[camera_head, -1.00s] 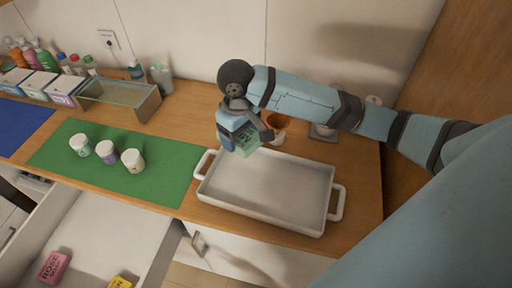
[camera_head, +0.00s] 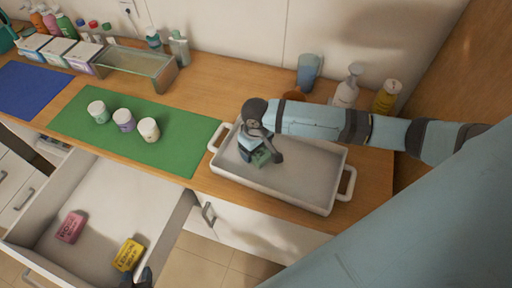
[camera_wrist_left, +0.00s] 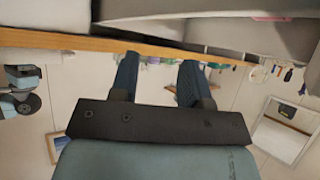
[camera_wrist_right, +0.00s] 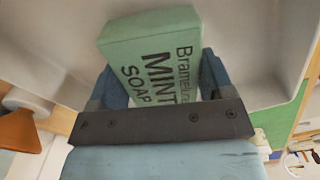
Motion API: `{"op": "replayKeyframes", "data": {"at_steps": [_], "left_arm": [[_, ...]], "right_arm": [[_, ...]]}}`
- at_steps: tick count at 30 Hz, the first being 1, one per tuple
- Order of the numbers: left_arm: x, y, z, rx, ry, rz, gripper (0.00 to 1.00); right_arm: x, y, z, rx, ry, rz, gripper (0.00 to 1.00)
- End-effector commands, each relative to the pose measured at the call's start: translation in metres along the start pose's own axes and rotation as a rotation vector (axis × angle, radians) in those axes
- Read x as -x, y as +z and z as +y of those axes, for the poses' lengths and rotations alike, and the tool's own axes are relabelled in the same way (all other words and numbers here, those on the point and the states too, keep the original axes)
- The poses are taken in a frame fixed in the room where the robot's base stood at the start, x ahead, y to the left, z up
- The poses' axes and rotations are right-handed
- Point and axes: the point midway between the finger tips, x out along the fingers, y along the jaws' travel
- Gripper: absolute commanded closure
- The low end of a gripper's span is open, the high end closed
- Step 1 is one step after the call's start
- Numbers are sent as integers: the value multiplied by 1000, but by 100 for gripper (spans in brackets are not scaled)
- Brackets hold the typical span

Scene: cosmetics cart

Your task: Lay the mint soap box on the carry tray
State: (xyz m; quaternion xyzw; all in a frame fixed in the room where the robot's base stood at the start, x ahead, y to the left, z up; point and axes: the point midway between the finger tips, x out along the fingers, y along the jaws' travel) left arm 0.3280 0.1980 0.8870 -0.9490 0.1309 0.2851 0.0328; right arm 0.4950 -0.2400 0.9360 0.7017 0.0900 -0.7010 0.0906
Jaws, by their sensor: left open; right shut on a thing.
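The mint soap box (camera_wrist_right: 150,50) is green with dark lettering reading "MINT SOAP". My right gripper (camera_head: 258,156) is shut on it, and the box (camera_head: 262,159) is over the left part of the white carry tray (camera_head: 315,172). In the right wrist view the box sits between the fingers with the tray's pale inside behind it; I cannot tell whether it touches the tray floor.
An open drawer (camera_head: 120,190) holds a pink rose soap box (camera_head: 71,227) and a yellow soap box (camera_head: 128,255). Several jars stand on the green mat (camera_head: 75,123). A glass-fronted bin (camera_head: 135,62) stands behind. Bottles (camera_head: 386,97) and a blue cup (camera_head: 309,70) stand behind the tray.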

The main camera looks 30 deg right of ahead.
Motion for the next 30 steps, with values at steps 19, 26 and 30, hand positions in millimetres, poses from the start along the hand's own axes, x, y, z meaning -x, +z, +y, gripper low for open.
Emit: {"op": "replayKeyframes", "data": {"at_steps": [19,26,30], "left_arm": [[1,-1,0,0,-1,1,57],[0,1,0,1,0,1,57],[-2,3,0,1,0,0,57]], "right_arm": [[-4,0,0,0,0,0,0],[6,-1,0,0,-1,2,0],[31,-1,0,0,-1,4,0]]}}
